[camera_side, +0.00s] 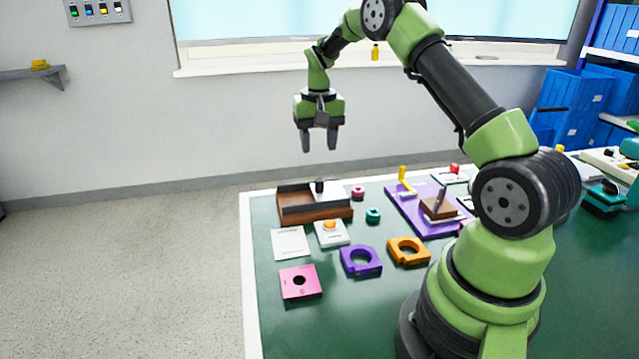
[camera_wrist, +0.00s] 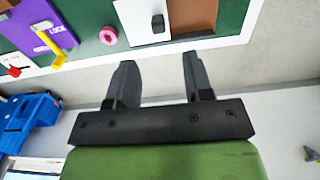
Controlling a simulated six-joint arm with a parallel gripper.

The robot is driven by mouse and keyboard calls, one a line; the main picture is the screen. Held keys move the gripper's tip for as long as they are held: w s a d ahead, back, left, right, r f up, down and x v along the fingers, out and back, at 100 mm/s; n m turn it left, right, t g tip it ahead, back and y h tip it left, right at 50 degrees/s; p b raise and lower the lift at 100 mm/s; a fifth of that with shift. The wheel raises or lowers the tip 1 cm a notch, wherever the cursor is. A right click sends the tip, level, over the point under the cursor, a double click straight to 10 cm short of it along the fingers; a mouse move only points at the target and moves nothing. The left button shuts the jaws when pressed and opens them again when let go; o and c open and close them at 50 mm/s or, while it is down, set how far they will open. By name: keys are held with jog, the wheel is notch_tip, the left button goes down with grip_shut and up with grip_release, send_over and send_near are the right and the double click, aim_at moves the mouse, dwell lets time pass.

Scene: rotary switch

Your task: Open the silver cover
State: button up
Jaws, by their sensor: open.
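A brown tray-like box (camera_side: 318,212) stands at the far left corner of the green table. A pale silver cover (camera_side: 333,187) with a black knob (camera_side: 319,186) lies over its right part, and the left part shows dark and uncovered. In the wrist view the cover (camera_wrist: 134,31) looks whitish, with its knob (camera_wrist: 158,22) beside the brown box interior (camera_wrist: 193,14). My gripper (camera_side: 319,146) points down, open and empty, high above the box and apart from it. In the wrist view, my fingers (camera_wrist: 159,62) are spread just below the cover in the picture.
Near the box are a pink ring (camera_side: 358,192), a teal ring (camera_side: 373,215) and an orange button on a white base (camera_side: 331,233). A purple board (camera_side: 405,208) with a yellow handle (camera_side: 404,178) stands right. Purple (camera_side: 360,262), orange (camera_side: 408,252) and pink (camera_side: 300,284) blocks lie in front.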

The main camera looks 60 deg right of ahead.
aim_at(319, 182)
jog(key=shift+d+f, duration=0.25)
jog(key=shift+f, duration=0.65)
notch_tip(319, 182, down, 9)
jog(key=shift+r, duration=0.1)
jog(key=shift+a, duration=0.1)
grip_shut()
